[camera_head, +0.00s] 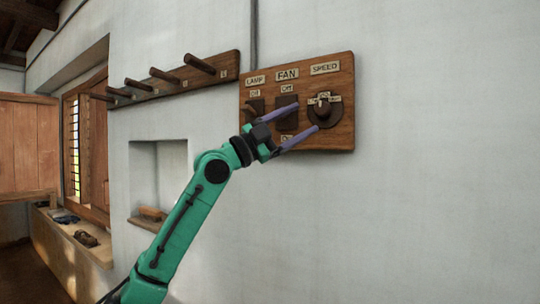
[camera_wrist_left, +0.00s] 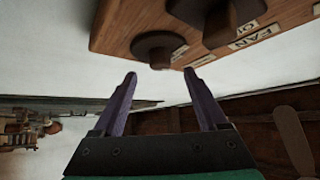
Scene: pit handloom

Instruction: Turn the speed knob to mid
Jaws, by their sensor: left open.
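The speed knob (camera_head: 323,107) is a dark round wooden dial under the SPEED label, at the right of the wooden switch board (camera_head: 345,90). Small labels around it are too small to read. My left gripper (camera_head: 307,117) is open and empty, with its two purple fingers pointing at the knob from the left. In the left wrist view the knob (camera_wrist_left: 158,48) is just beyond and between the fingertips (camera_wrist_left: 160,73), and a gap seems to remain. Whether a finger touches it I cannot tell. My right gripper is out of view.
The FAN switch (camera_head: 287,113) and LAMP switch (camera_head: 256,106) sit left of the knob, close behind my fingers. A peg rail (camera_head: 172,80) and a wall niche (camera_head: 160,170) are further left. The white wall right of the board is clear.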

